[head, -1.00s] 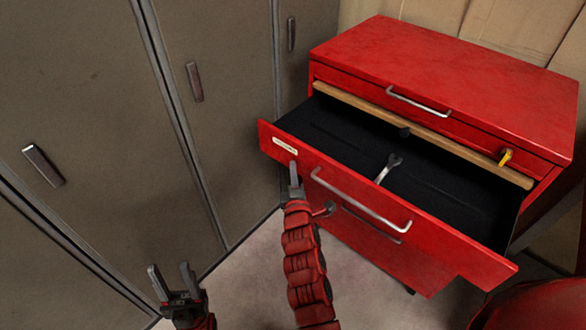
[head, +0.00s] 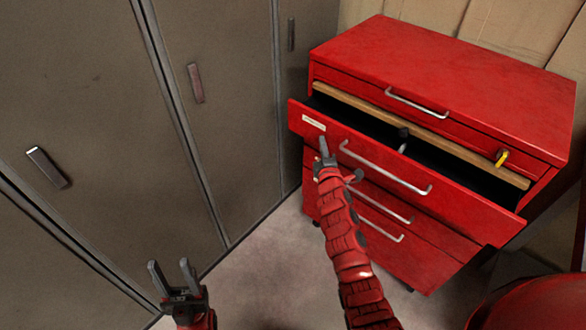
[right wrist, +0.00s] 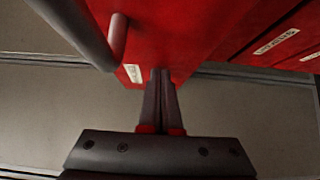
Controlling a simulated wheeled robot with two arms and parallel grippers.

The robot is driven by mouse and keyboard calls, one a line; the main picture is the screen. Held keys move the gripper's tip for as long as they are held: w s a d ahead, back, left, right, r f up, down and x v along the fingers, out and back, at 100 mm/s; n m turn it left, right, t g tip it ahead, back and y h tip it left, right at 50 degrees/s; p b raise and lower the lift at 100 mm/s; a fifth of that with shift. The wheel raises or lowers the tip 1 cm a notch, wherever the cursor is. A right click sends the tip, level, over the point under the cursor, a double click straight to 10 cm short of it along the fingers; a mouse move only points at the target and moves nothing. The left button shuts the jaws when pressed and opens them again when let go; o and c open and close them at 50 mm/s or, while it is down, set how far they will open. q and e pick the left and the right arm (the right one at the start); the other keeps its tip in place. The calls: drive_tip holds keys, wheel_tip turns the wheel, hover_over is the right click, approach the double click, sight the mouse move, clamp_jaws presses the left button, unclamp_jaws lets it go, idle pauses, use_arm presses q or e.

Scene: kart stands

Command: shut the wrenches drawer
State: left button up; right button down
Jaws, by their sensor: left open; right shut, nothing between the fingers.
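The wrenches drawer (head: 450,197) is a red drawer with a silver bar handle (head: 385,168) and a small white label (head: 313,123). It stands partly open from the red cabinet (head: 470,60). Part of a wrench (head: 402,147) shows inside on the dark lining. My right gripper (head: 324,148) is shut and empty, with its fingertips at the drawer front just below the label. In the right wrist view its closed fingers (right wrist: 161,92) reach the red front beside the label (right wrist: 133,73). My left gripper (head: 172,272) is open and empty, low at the left, away from the drawer.
Lower drawers (head: 400,235) look shut. Grey lockers (head: 90,100) stand along the left. Some bare floor (head: 270,270) lies between the lockers and cabinet.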

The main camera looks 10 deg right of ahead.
drive_tip(key=w+d, duration=0.5)
drive_tip(key=d, duration=0.2)
drive_tip(key=shift+w+b, duration=0.3)
drive_tip(key=shift+w, duration=0.1)
drive_tip(key=shift+w+d, duration=0.1)
drive_tip(key=shift+w, duration=0.05)
drive_tip(key=shift+r, duration=0.3)
drive_tip(key=shift+d, duration=0.15)
